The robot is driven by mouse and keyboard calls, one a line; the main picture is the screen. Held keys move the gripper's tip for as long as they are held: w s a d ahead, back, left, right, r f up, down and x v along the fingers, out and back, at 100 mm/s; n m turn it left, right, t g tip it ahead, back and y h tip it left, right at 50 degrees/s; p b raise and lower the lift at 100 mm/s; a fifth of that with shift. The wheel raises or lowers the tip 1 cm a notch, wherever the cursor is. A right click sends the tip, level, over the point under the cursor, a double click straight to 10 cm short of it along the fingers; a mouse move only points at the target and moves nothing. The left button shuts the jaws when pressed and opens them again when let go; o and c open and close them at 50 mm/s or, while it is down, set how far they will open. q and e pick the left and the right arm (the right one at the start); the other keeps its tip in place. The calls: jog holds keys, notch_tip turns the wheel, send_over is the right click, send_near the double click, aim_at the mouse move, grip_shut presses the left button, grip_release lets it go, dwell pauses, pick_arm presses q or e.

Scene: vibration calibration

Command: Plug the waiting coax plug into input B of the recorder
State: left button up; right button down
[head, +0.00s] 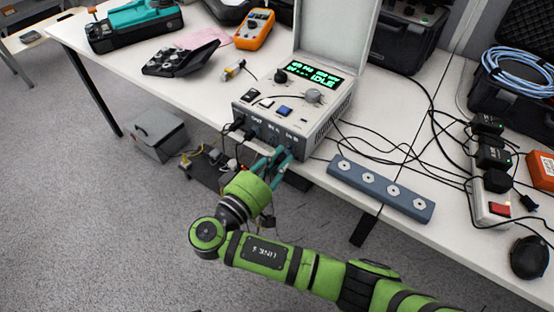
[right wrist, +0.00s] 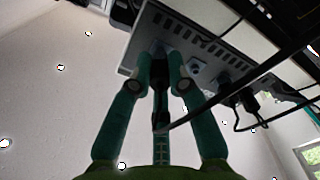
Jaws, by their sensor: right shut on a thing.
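The recorder (head: 262,128) is a pale box with a lit green display and a dark front panel. It stands near the table's front edge, its lid raised. My right gripper (head: 281,156) is at the right end of that panel, by the input B label. In the right wrist view its two teal fingers (right wrist: 160,60) are shut on a dark coax plug (right wrist: 158,92). The plug's tip is at the panel, hidden between the fingertips; I cannot tell whether it is seated. A bare socket (right wrist: 196,66) shows beside it. My left gripper is not in view.
Black plugs with cables (right wrist: 246,103) sit in the panel beside the bare socket. A blue-grey bar with several round sockets (head: 380,188) lies right of the recorder. Black cables and adapters (head: 492,155) cover the right of the table. Open floor lies in front.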

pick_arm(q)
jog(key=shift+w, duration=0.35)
pick_arm(e)
jog(key=shift+w+d, duration=0.15)
jog(key=shift+w, duration=0.05)
jog(key=shift+w+d, duration=0.35)
jog(key=shift+w, duration=0.1)
dwell(2.8)
pick_arm(q)
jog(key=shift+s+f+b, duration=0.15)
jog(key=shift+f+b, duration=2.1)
jog(key=shift+b, duration=0.05)
pick_arm(e)
jog(key=shift+m, duration=1.8)
